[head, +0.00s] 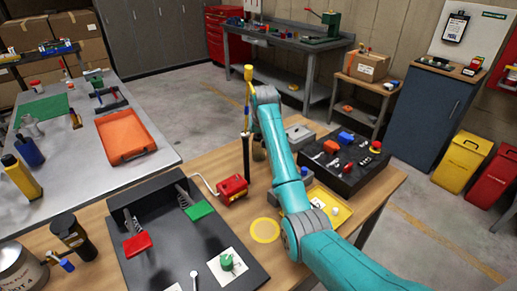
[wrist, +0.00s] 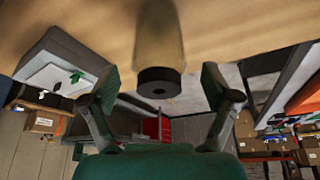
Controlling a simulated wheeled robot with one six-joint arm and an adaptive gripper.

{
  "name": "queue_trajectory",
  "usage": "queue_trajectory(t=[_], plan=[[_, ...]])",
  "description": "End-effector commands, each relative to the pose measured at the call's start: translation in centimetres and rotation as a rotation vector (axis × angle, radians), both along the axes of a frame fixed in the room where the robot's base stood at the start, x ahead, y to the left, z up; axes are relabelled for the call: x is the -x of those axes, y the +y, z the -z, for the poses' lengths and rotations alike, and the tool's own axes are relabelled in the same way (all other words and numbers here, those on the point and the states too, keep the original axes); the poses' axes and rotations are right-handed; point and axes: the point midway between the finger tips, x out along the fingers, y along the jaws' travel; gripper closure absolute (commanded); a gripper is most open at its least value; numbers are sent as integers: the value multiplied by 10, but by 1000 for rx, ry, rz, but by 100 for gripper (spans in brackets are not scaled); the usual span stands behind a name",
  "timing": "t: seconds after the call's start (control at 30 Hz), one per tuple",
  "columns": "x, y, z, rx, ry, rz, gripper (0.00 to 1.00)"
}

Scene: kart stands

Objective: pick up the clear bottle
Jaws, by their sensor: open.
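In the wrist view, which looks upside down, a see-through, brownish bottle (wrist: 160,35) with a dark cap (wrist: 160,82) stands on the wooden bench top. My gripper (wrist: 161,90) is open, with one finger on each side of the bottle's line and its cap in the gap between them. No contact shows, and how far the cap is from the fingers is hard to tell. In the head view, what looks like the same bottle (head: 258,150) is mostly hidden behind my teal arm. My fingers cannot be made out clearly there.
A tall yellow-and-black tool (head: 247,120) stands close left of my arm. A red crank box (head: 232,189) sits nearby. A yellow ring (head: 265,230) marks the bench.

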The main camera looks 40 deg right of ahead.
Motion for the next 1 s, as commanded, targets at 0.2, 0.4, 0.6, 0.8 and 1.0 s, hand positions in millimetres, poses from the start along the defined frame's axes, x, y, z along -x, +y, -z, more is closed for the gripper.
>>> queue_trajectory(t=[0.2,0.4,0.6,0.8,1.0], plan=[[-9,-5,22,0,1,0,13],[-10,-6,25,0,-1,0,13],[-10,-6,25,0,-1,0,41],[-10,-6,25,0,-1,0,79],[-10,-6,25,0,-1,0,79]])
